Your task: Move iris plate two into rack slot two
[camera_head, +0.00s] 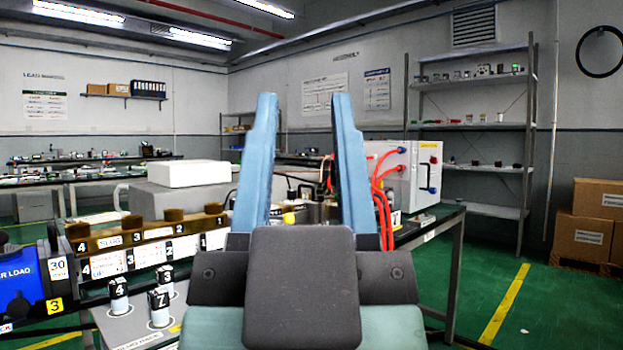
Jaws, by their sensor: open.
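My gripper (304,98) is raised in the middle of the view, its two blue fingers wide apart with nothing held between them. A long bar with brown knobs (131,227) stands at the left, with slots numbered 4 to 1 from left to right. White numbered tags (122,262) sit below it. Small black-topped pieces marked 4, 3 and one like 2 (159,306) stand upright on a grey board (133,328) at the lower left. I cannot tell which thing is iris plate two. My fingers and wrist hide part of the bench behind.
A blue cylindrical load unit (20,283) stands at the far left. A white box with red cables (419,172) is on the bench to the right of my fingers. Shelves (471,125) and cardboard boxes (592,215) stand at the right. Green floor is clear at the lower right.

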